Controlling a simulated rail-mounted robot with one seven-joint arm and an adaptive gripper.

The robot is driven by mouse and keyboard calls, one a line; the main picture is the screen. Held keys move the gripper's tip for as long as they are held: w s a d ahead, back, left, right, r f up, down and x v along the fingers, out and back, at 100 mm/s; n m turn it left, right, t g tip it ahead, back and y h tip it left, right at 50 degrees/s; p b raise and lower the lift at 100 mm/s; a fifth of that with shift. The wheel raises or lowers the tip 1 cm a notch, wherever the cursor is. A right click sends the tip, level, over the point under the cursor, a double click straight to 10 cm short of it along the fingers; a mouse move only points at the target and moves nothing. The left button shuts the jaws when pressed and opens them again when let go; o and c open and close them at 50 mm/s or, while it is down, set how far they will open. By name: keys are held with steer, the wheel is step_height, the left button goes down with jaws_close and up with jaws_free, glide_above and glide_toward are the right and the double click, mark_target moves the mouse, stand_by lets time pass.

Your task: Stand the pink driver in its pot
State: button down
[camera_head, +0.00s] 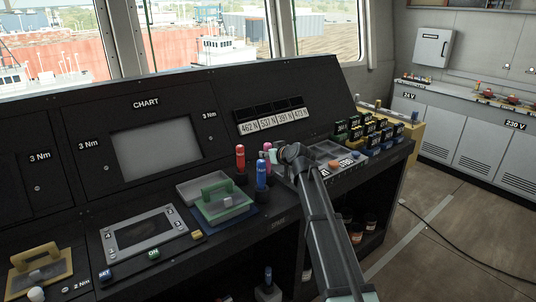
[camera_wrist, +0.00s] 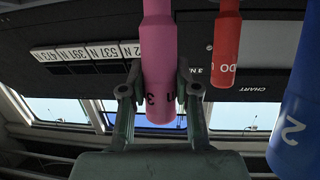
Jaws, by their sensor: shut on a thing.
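The pink driver (camera_wrist: 160,50) runs between the two fingers of my gripper (camera_wrist: 158,85) in the wrist view, with dark lettering and a "3" on its side. My gripper is shut on it. In the head view only a small pink part of the driver (camera_head: 272,154) shows beside my gripper (camera_head: 283,158), above the console. My gripper and arm hide the rest. I cannot make out the pink driver's pot, nor whether the driver's lower end is inside anything.
A red driver (camera_head: 240,157) and a blue driver (camera_head: 262,172) stand upright close to the left of my gripper. A tray with a green-handled piece (camera_head: 218,202) lies farther left.

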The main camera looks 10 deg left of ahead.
steer(key=shift+f+b, duration=0.3)
steer(key=shift+f, duration=0.15)
stand_by(0.3)
steer(key=c, duration=0.8)
jaws_free()
steer(key=shift+o, duration=0.2)
steer(key=v, duration=1.2)
